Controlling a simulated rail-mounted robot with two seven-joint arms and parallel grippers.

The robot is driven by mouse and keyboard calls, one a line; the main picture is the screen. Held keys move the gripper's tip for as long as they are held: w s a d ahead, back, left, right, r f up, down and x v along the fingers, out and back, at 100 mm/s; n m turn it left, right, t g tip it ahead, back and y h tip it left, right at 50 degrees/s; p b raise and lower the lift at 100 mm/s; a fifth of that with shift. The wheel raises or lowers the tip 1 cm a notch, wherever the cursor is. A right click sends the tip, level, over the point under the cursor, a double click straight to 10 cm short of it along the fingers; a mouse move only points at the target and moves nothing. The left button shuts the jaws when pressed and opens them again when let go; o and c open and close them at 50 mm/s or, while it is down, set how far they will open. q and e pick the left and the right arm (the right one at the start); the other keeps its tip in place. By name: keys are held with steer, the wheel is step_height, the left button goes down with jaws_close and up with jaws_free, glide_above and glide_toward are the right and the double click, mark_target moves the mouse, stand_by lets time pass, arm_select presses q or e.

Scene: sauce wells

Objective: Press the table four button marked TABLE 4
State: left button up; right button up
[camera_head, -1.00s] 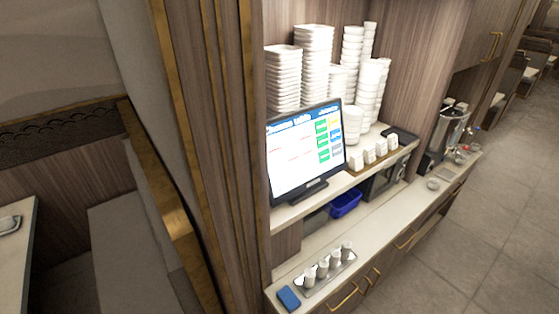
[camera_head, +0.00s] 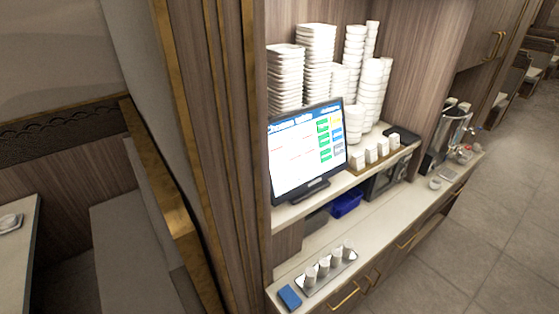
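A touch screen monitor (camera_head: 306,152) stands on the upper shelf of a wooden cabinet. Its screen has a blue header, a white area with red lines at the left, and columns of green, yellow, blue and grey buttons at the right. The green buttons (camera_head: 323,141) are in the left column. The button labels are too small to read, so I cannot tell which one is marked TABLE 4. Neither of my grippers is in view.
Tall stacks of white dishes (camera_head: 318,62) stand behind the monitor, with white cups (camera_head: 370,155) to its right. The lower counter holds a tray of small cups (camera_head: 326,269), a blue item (camera_head: 289,297) and a blue bin (camera_head: 346,203). Tiled floor (camera_head: 500,240) lies clear at right.

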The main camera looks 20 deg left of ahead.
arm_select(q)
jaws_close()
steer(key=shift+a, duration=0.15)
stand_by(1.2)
